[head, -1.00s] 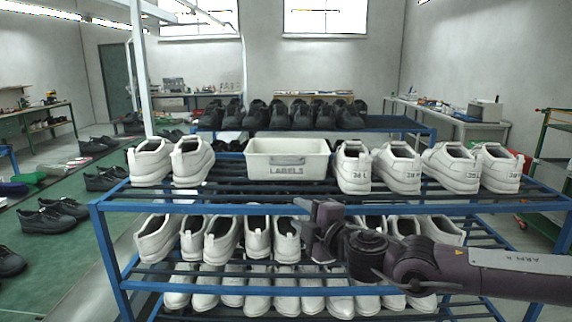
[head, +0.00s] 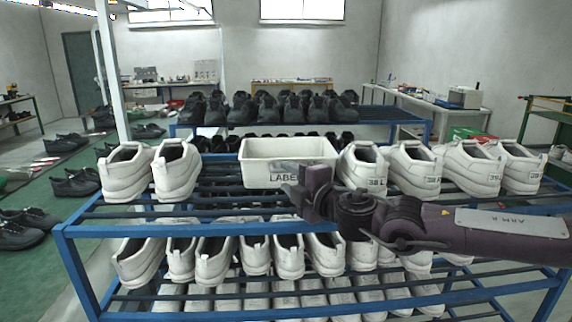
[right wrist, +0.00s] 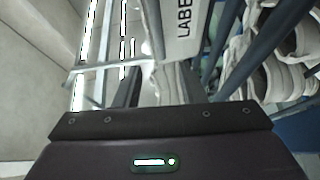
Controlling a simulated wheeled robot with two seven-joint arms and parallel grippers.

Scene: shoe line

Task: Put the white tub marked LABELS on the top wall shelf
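The white tub (head: 258,169) marked LABELS stands upright on the top tier of the near blue shoe rack (head: 190,231), between white shoes. It looks empty from here. My right gripper (head: 294,193) is in front of the tub and overlaps the right part of its label in the head view. The tub's labelled face (right wrist: 174,30) lies ahead of the fingers there. I cannot tell whether they touch it. My left gripper is not in view. No wall shelf shows.
White shoes (head: 176,170) flank the tub on the left, and more white shoes (head: 412,170) stand close on its right. More shoes fill the tier below. A second rack (head: 385,112) with black shoes stands behind.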

